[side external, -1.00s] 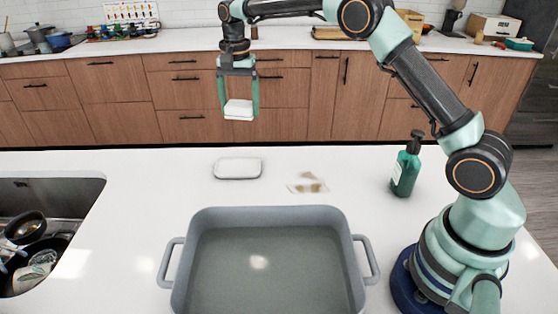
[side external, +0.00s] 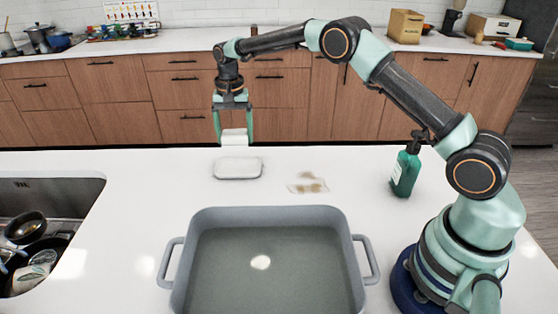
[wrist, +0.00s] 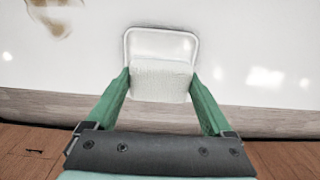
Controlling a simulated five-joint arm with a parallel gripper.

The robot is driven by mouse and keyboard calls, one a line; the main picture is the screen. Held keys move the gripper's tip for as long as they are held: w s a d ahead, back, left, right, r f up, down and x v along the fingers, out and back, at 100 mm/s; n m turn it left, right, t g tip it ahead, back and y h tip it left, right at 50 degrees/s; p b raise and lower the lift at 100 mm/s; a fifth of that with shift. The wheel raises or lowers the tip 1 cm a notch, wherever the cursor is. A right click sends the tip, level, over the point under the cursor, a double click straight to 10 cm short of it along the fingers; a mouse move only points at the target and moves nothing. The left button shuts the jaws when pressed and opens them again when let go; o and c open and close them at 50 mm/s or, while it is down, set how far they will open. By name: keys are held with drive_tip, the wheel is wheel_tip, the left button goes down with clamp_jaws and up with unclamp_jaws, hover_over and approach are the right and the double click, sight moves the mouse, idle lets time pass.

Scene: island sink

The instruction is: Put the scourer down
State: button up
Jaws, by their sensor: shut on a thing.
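My gripper (side external: 234,141) is shut on the white scourer (side external: 234,136). In the side view the scourer hangs just above and behind a shallow white dish (side external: 238,174) on the white counter. In the wrist view the scourer (wrist: 161,80) sits between my green fingertips (wrist: 160,82). There it overlaps the near part of the rimmed dish (wrist: 161,36), whose far part shows beyond it. I cannot tell whether the scourer touches the dish.
A grey two-handled basin of water (side external: 265,220) stands in front of the dish. A brownish stain (side external: 308,183) lies to the dish's right. A green pump bottle (side external: 405,170) stands farther right. A sink with dishes (side external: 38,240) is at left.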

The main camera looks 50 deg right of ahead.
sight(235, 133)
wheel_tip(235, 133, down, 8)
drive_tip(key=shift+f, duration=0.1)
idle(0.4)
drive_tip(key=o, duration=1.2)
drive_tip(key=shift+f, duration=0.1)
wheel_tip(235, 133, up, 13)
drive_tip(key=shift+f, duration=0.15)
drive_tip(key=s+r+n+t, duration=0.3)
drive_tip(key=s+r+n, duration=0.2)
drive_tip(key=s+r, duration=0.8)
drive_tip(key=s+n+t, duration=0.1)
drive_tip(key=s, duration=0.4)
drive_tip(key=s+d+f+n, duration=0.1)
drive_tip(key=s, duration=0.4)
drive_tip(key=s+n+t, duration=0.1)
drive_tip(key=s+n, duration=0.1)
drive_tip(key=s, duration=0.3)
drive_tip(key=shift+d+f+t, duration=0.2)
drive_tip(key=shift+d+t, duration=0.05)
drive_tip(key=shift+t, duration=0.05)
